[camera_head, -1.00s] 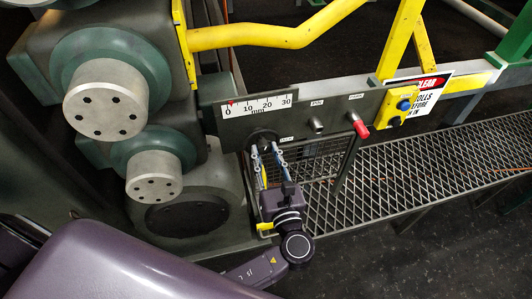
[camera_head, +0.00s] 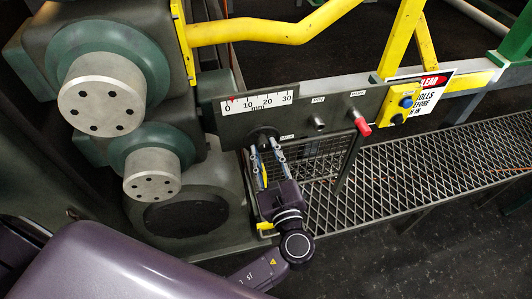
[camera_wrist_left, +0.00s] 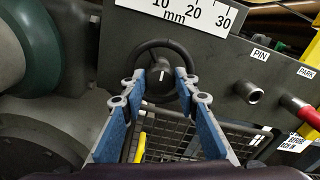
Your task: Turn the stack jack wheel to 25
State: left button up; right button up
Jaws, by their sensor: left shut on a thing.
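The dark jack wheel (camera_head: 264,134) sits on the left part of the grey panel, under the mm scale (camera_head: 258,102). In the left wrist view the wheel's ring (camera_wrist_left: 140,49) surrounds a dark hub with a white line that stands near upright. A red pointer (camera_head: 233,99) is close to the 0 end of the scale. My left gripper (camera_head: 265,148) is at the wheel, its blue-padded fingers on both sides of the hub in the left wrist view (camera_wrist_left: 163,82). It is shut on the wheel, though the fingertips partly hide the contact. My right gripper is out of view.
The PIN knob (camera_head: 318,122) and red PARK handle (camera_head: 359,123) stick out right of the wheel. A yellow button box (camera_head: 400,103) is farther right. Large rollers (camera_head: 104,95) stand at the left. A mesh walkway (camera_head: 420,160) and yellow rail (camera_head: 270,33) bound the area.

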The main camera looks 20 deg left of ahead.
pick_arm(q)
jog(key=shift+n+b, duration=0.55)
jog(key=shift+n, duration=0.55)
jog(key=o, duration=1.1)
jog(key=shift+o, duration=0.2)
jog(key=v, duration=1.2)
